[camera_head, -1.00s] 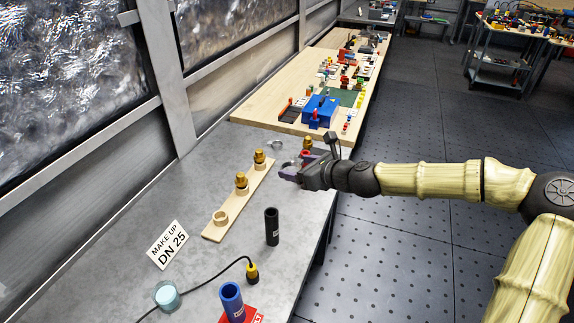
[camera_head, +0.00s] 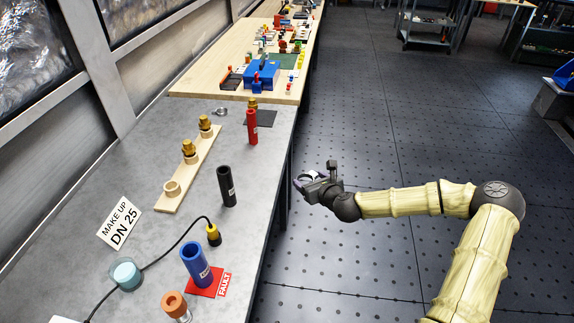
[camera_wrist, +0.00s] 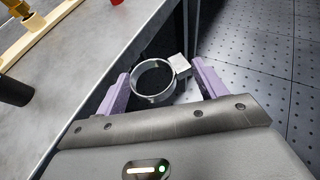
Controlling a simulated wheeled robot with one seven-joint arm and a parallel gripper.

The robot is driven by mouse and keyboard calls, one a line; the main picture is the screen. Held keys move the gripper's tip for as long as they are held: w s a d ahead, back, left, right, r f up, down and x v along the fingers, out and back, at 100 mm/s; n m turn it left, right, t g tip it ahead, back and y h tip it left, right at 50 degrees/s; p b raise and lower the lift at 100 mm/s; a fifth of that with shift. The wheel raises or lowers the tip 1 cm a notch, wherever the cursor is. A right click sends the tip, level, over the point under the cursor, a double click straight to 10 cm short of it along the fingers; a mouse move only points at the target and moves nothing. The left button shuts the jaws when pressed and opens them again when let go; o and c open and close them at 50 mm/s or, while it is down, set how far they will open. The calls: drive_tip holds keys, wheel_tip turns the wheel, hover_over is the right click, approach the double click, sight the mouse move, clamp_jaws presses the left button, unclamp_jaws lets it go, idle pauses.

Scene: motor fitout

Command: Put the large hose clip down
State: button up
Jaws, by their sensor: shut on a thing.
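My gripper (camera_head: 310,178) is shut on the large hose clip, a silver metal ring with a square screw block. In the wrist view the clip (camera_wrist: 180,65) sits between the two purple fingertips (camera_wrist: 160,88), its ring opening facing the camera. In the head view the clip is small and hard to tell from the fingers. My gripper holds it off the right side of the grey bench (camera_head: 140,175), over the dark floor. A second silver ring (camera_head: 221,110) lies on the bench near its far end.
A wooden strip (camera_head: 168,208) carries brass fittings. A black hose (camera_head: 227,186), a red hose (camera_head: 252,127) and a blue hose (camera_head: 195,263) on a red fault card (camera_head: 219,277) stand along the bench's right side. Bare bench lies between black and red hoses.

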drive_tip(key=s+d+f+m+t+h+b, duration=0.1)
drive_tip(key=s+d+f+m+h+b, duration=0.1)
drive_tip(key=d+f, duration=0.4)
drive_tip(key=s+d+f+m+t+h+b, duration=0.1)
drive_tip(key=s+d+f+m+h+b, duration=0.2)
drive_tip(key=d+f, duration=0.4)
wheel_tip(320, 180, down, 6)
drive_tip(key=shift+s+f+m+h+b, duration=0.1)
drive_tip(key=shift+s+m+h+b, duration=0.15)
drive_tip(key=shift+m+h+b, duration=0.35)
